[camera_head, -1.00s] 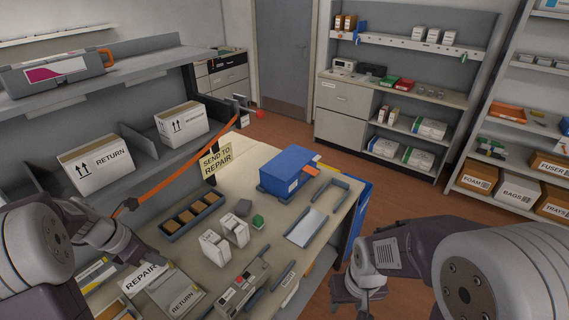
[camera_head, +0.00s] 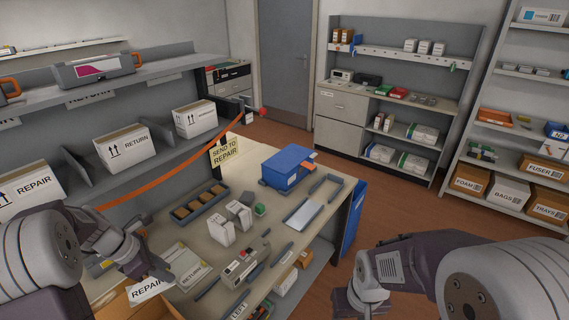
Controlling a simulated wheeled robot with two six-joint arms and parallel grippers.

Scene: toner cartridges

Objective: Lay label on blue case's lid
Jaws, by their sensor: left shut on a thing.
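The blue case (camera_head: 284,169) stands closed on the workbench, with its lid on top and a small white patch on its front. My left gripper (camera_head: 160,274) is low at the left, over the near side of the bench. It is shut on a white label reading REPAIR (camera_head: 148,289), which hangs just below the fingers; the contact itself is hard to see. The label is well apart from the case, which lies farther back to the right. My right gripper (camera_head: 358,302) is low, off the bench's right side; its fingertips are unclear.
A grey RETURN tray (camera_head: 188,268) lies beside the label. White cartons (camera_head: 222,227), a compartment tray (camera_head: 201,205) and a grey device (camera_head: 246,265) sit between gripper and case.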

